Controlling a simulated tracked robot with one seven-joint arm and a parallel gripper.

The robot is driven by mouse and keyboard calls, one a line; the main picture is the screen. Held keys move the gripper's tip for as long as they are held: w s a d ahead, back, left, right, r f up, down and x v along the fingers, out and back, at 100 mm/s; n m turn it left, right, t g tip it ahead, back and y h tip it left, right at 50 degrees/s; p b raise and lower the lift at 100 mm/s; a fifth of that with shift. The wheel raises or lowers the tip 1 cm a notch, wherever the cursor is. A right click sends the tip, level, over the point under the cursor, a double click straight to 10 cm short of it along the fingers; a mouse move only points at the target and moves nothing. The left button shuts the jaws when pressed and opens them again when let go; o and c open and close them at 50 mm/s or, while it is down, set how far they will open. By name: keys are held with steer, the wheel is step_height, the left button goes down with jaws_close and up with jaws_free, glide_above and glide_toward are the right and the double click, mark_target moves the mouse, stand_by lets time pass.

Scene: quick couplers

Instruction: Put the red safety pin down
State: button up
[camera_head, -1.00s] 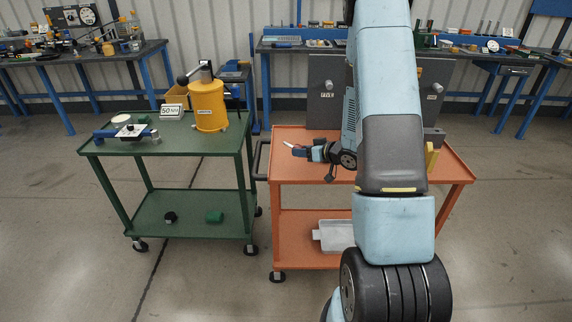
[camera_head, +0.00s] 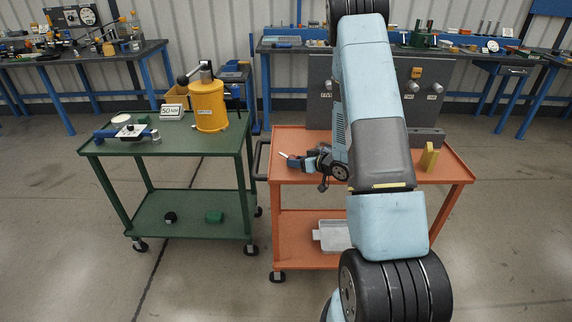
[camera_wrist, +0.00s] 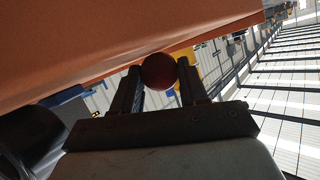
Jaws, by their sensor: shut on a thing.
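The red safety pin (camera_wrist: 159,71) shows in the wrist view as a dark red round knob between the two fingertips. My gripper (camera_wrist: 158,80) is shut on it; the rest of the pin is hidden. In the head view my gripper (camera_head: 291,160) is small, at the left side of the orange cart's top (camera_head: 290,176), pointing left. The pin cannot be made out clearly there. In the wrist view an orange cart surface (camera_wrist: 90,45) lies close beyond the fingertips; I cannot tell whether the pin touches it.
An upright grey panel (camera_head: 432,100) with knobs and a yellow block (camera_head: 428,157) stand on the orange cart. A grey tray (camera_head: 333,236) is on its lower shelf. The green cart (camera_head: 180,146) at left carries a yellow cylinder (camera_head: 208,106) and a small sign (camera_head: 172,111). Floor lies between.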

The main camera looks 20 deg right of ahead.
steer(key=o, duration=1.2)
steer(key=shift+c, duration=0.2)
